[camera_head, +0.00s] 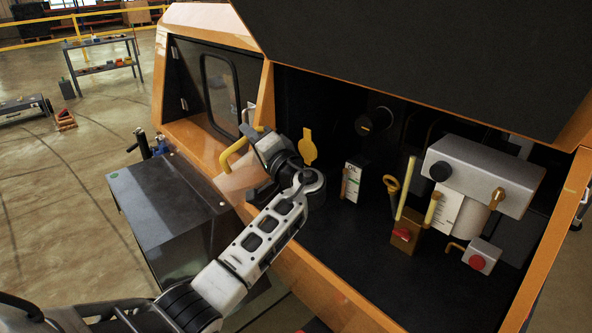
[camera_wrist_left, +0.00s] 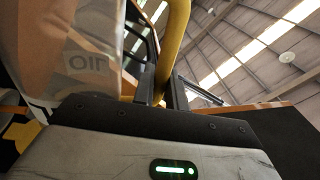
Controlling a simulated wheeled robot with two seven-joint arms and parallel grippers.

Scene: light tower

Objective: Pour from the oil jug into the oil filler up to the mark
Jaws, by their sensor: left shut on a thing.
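My left gripper (camera_head: 240,150) is shut on the yellow handle (camera_head: 233,156) of the oil jug. The handle also shows between its dark fingers in the left wrist view (camera_wrist_left: 163,90). There the pale, translucent jug (camera_wrist_left: 88,55) fills the left side, its lettering partly readable as OIL. In the head view the jug's body is mostly hidden, and its tilt and oil level cannot be told. A yellow flap (camera_head: 308,148) stands up just right of the gripper, above a dark round part; the filler opening and its mark are not clearly visible. My right gripper is not in view.
The orange machine's open bay holds a white labelled plate (camera_head: 352,180), a brass block with a red button (camera_head: 403,235) and a grey cylinder unit (camera_head: 484,175). A raised dark lid (camera_head: 430,50) hangs above. A dark metal cabinet (camera_head: 170,210) stands left of my forearm.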

